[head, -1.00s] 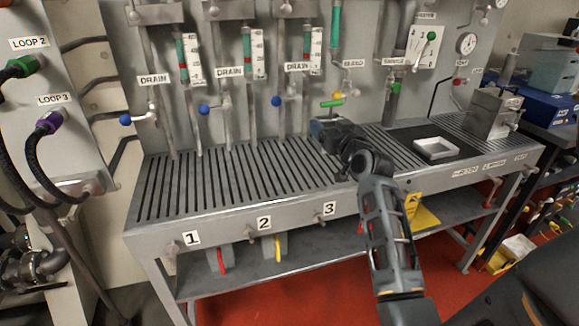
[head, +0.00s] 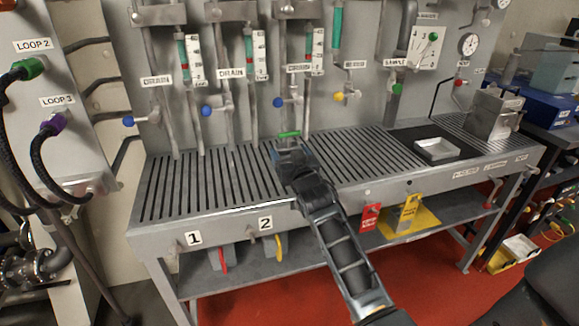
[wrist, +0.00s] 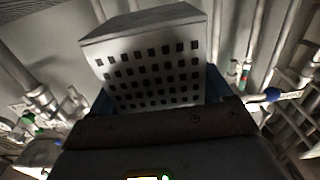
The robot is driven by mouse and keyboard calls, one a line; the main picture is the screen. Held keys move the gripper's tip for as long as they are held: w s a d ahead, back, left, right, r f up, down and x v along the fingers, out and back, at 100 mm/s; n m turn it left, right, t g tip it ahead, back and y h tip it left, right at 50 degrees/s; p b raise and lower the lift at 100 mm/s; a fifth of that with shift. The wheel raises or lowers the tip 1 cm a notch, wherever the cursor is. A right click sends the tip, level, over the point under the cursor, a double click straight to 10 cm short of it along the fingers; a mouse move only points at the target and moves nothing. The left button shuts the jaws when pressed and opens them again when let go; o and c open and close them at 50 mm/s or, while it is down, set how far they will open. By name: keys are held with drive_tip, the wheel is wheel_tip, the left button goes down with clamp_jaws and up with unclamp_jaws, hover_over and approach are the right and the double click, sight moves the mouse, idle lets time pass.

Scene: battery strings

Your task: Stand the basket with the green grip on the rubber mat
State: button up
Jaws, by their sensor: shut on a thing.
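My gripper (head: 289,150) is shut on the basket with the green grip, over the slotted bench top left of its middle. In the head view the green grip (head: 289,135) shows just beyond my gripper, and the rest of the basket is mostly hidden behind it. In the wrist view the basket (wrist: 150,70) shows as a grey metal box with rows of square holes, close in front of the jaws. The black rubber mat (head: 402,139) lies on the right part of the bench, apart from my gripper.
A white tray (head: 437,149) sits on the dark mat area. A metal block-like unit (head: 494,115) stands to its right. Pipes with blue drain handles (head: 278,102) rise behind the bench.

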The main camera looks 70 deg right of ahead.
drive_tip(key=shift+f+b, duration=0.3)
drive_tip(key=shift+f, duration=1.4)
drive_tip(key=shift+f, duration=0.1)
drive_tip(key=shift+f, duration=0.1)
drive_tip(key=o, duration=1.1)
